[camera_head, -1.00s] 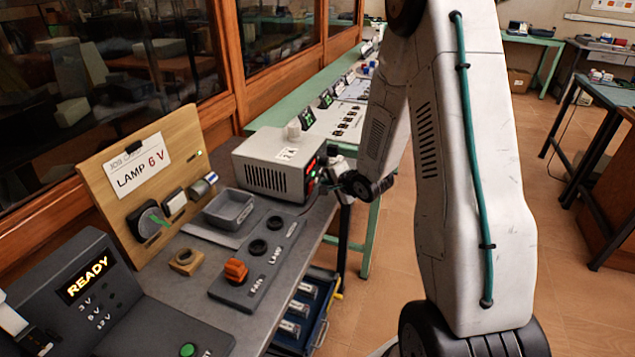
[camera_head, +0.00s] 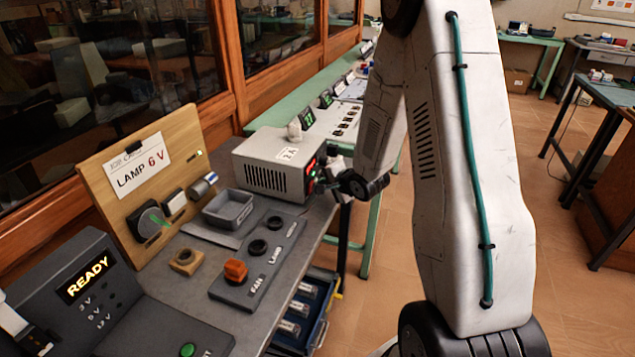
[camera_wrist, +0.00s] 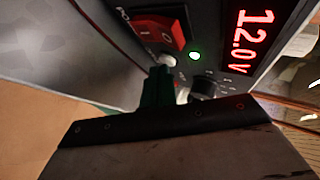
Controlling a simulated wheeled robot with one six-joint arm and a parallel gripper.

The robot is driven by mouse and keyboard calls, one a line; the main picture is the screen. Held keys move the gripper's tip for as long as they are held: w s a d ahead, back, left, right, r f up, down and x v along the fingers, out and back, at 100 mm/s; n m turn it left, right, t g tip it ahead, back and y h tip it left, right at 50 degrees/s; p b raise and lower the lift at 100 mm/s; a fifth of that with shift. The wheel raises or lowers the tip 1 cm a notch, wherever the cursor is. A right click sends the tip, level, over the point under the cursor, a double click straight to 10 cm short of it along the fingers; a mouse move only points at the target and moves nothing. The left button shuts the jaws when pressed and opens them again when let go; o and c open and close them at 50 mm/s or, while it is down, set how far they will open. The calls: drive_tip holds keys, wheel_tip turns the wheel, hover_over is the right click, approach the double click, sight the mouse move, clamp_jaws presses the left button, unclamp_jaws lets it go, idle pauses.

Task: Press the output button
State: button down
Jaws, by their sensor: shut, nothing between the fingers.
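The grey power supply (camera_head: 268,160) stands on the bench, its front facing right toward my gripper. The wrist view shows its front panel close up, with a red display (camera_wrist: 252,40) reading 12.0 V. A pale round button (camera_wrist: 168,60), apparently the output button, sits between the red rocker switch (camera_wrist: 158,32) and a dark knob (camera_wrist: 205,87). A small green light (camera_wrist: 195,56) glows beside it. My gripper (camera_wrist: 163,82) is shut and empty, its fingertips right at the pale button and partly covering it. I cannot tell whether they touch it.
A grey panel (camera_head: 235,292) with an orange plug and dark sockets lies on the bench. A wooden board (camera_head: 106,178) carries a "LAMP 6 V" card. A dark console (camera_head: 60,250) reads READY. Open floor (camera_head: 560,240) lies to the right.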

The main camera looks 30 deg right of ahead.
idle(0.6)
drive_tip(key=shift+s+d, duration=0.3)
drive_tip(key=shift+s, duration=0.1)
drive_tip(key=s+d, duration=0.3)
drive_tip(key=s, duration=0.1)
drive_tip(key=shift+s+d, duration=0.35)
idle(2.2)
